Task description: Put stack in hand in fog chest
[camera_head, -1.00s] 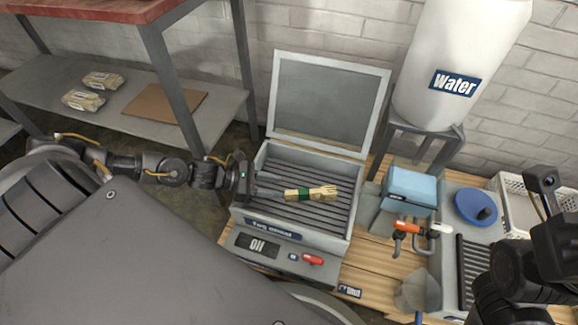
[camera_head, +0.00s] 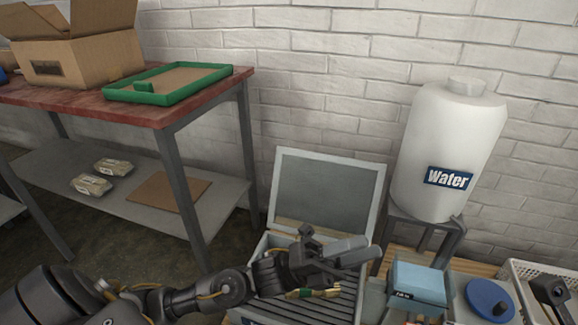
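The fog chest is a grey box with its lid (camera_head: 328,196) raised at the back and a dark slatted rack (camera_head: 345,308) inside. The stack (camera_head: 315,293), pale wooden utensils with a green band, is low over the slats, apparently lying on them; its left part is hidden by my arm. My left gripper (camera_head: 356,253) is above and apart from the stack, over the chest. Its two fingers point right, look spread and hold nothing visible. Part of my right gripper (camera_head: 550,290) shows at the right edge; its fingers are unclear.
A white water tank (camera_head: 450,140) stands behind right on a stand. A blue block (camera_head: 418,280), a blue round lid (camera_head: 489,299) and a white basket (camera_head: 530,275) are at right. A red-topped table (camera_head: 150,108) with a cardboard box (camera_head: 85,58) and green tray (camera_head: 170,84) is left.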

